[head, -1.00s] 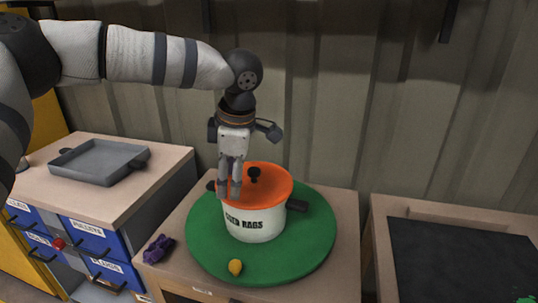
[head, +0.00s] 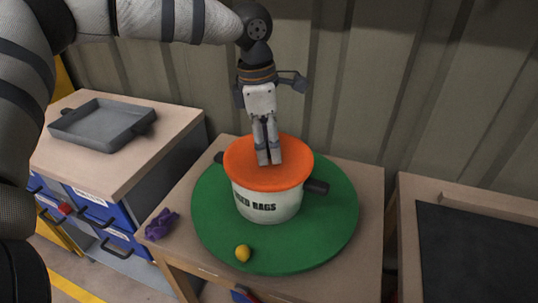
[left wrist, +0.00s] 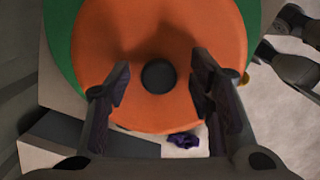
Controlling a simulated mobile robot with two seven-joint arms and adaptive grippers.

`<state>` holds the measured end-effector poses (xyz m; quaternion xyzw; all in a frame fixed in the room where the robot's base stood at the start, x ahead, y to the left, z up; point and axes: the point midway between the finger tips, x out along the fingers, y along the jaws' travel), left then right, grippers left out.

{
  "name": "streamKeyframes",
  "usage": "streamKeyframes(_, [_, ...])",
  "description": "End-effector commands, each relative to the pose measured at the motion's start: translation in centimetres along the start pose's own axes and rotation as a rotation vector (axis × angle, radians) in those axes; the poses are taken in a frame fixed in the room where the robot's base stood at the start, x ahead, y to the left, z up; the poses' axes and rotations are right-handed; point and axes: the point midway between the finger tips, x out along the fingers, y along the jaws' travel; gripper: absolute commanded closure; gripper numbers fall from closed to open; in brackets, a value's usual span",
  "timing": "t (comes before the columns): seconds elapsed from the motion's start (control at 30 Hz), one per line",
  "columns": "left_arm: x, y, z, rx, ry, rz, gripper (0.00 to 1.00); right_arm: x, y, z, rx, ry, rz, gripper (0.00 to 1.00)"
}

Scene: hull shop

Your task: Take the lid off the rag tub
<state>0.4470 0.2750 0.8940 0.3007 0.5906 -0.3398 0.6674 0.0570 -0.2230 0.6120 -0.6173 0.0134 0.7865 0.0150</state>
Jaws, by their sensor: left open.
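The rag tub (head: 268,203) is a white pot with dark side handles and lettering that ends in "RAGS". Its orange lid (head: 240,160) sits on top and covers the opening. In the left wrist view the lid (left wrist: 150,40) fills the middle, with its round black knob (left wrist: 159,76) between my fingers. My left gripper (head: 269,163) is open and points down over the lid. Its fingertips (left wrist: 160,85) stand on either side of the knob, apart from it. In the head view the gripper hides the knob.
The tub stands on a round green mat (head: 325,235) on a wooden table, with a yellow lemon-like object (head: 243,253) in front. A purple cloth (head: 161,224) lies at the table's left. A grey tray (head: 100,124) sits on the left cabinet. A dark-topped bench (head: 480,250) is at right.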

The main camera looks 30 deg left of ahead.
Motion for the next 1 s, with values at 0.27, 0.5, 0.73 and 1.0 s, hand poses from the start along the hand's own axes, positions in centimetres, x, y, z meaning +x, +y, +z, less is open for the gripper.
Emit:
streamKeyframes(0.27, [0.6, 0.0, 0.0, 0.0, 0.0, 0.002, 0.53, 0.1, 0.0, 0.0, 0.0, -0.002, 0.0, 0.6])
streamKeyframes(0.5, [0.6, 0.0, 0.0, 0.001, 0.0, 0.001, 1.0, 0.1, 0.0, 0.0, 0.0, -0.002, 0.0, 0.6])
streamKeyframes(0.73, [0.6, 0.0, 0.0, 0.001, 0.0, 0.001, 1.0, 0.1, 0.0, 0.0, 0.0, -0.002, 0.0, 0.6])
streamKeyframes(1.0, [-1.9, 0.1, 0.4, 0.001, -0.002, 0.006, 1.0, -0.2, 0.0, -0.2, 0.0, 0.007, 0.0, 0.6])
